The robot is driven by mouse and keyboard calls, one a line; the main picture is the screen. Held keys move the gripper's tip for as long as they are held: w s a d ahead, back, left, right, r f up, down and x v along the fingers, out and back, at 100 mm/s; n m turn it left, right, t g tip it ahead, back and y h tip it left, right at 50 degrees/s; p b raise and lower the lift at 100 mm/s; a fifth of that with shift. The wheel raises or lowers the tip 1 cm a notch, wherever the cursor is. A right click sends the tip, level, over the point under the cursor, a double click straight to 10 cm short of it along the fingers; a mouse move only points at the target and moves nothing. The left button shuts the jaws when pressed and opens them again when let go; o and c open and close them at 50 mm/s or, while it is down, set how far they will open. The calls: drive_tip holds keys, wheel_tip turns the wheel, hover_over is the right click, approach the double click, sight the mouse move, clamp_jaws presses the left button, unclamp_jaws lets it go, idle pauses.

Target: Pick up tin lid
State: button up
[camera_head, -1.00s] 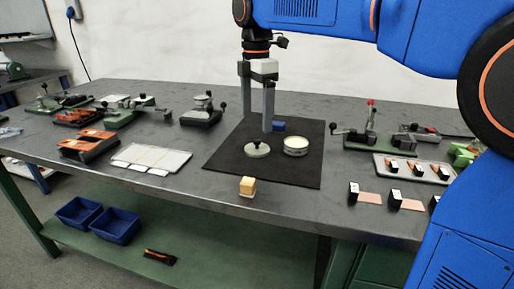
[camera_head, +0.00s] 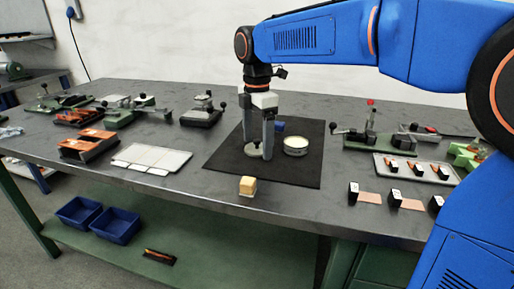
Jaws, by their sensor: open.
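The tin lid (camera_head: 255,154) is a pale round disc lying on the black mat (camera_head: 300,175); its knob is hidden behind my gripper. My gripper (camera_head: 261,152) points down over the lid, its two fingers apart, one on each side of the lid's middle. The fingertips are low at the lid; whether they touch it I cannot tell. A round open tin (camera_head: 296,145) with pale yellow contents stands on the mat just right of the lid.
A yellow-topped block (camera_head: 247,186) sits in front of the mat. A white tray (camera_head: 150,158) is to the left, and a tray with orange-black pieces (camera_head: 415,170) is to the right.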

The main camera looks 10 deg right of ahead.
drive_tip(key=c, duration=1.1)
drive_tip(key=shift+r, duration=0.1)
